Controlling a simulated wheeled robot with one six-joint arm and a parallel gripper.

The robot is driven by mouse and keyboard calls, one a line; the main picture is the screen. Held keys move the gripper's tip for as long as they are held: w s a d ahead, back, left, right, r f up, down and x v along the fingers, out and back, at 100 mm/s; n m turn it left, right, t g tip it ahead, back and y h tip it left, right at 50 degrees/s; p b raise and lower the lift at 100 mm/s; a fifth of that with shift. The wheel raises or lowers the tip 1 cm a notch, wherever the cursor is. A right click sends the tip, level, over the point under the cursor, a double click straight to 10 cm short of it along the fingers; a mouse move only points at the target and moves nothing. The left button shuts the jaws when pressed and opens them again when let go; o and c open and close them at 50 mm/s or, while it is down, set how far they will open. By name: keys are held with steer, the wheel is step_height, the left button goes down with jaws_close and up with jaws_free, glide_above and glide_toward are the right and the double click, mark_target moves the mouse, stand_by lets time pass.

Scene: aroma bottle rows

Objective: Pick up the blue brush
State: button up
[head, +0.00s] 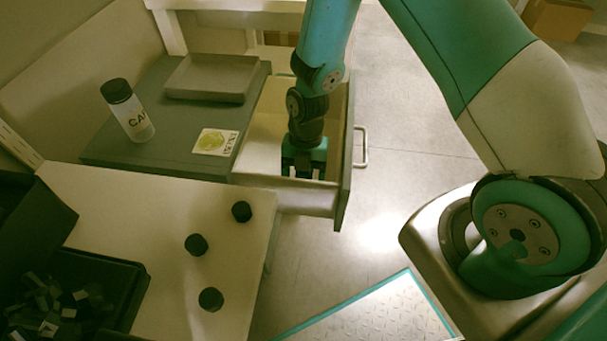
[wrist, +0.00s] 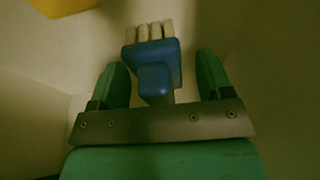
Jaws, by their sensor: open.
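The blue brush (wrist: 153,62) shows in the wrist view. It has a blue body and a row of pale bristles at its far end. My gripper (wrist: 162,75) is open, with one green finger on each side of the brush. I cannot tell whether the fingers touch it. In the head view, my gripper (head: 303,168) points down inside the open drawer (head: 268,130). The brush is hidden there behind the gripper and the drawer front.
The drawer's walls and its front with a handle (head: 362,147) surround my gripper. A yellow thing (wrist: 65,5) shows at the wrist view's top left. The cabinet top holds a bottle (head: 128,112), a tray (head: 211,98) and a card (head: 215,142). Three dark caps (head: 196,245) stand on the near table.

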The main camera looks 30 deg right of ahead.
steer(key=shift+c, duration=0.4)
steer(key=c, duration=1)
steer(key=shift+o, duration=0.2)
steer(key=shift+r, duration=0.1)
step_height(320, 180, up, 20)
steer(key=p, duration=0.4)
steer(key=shift+p, duration=0.35)
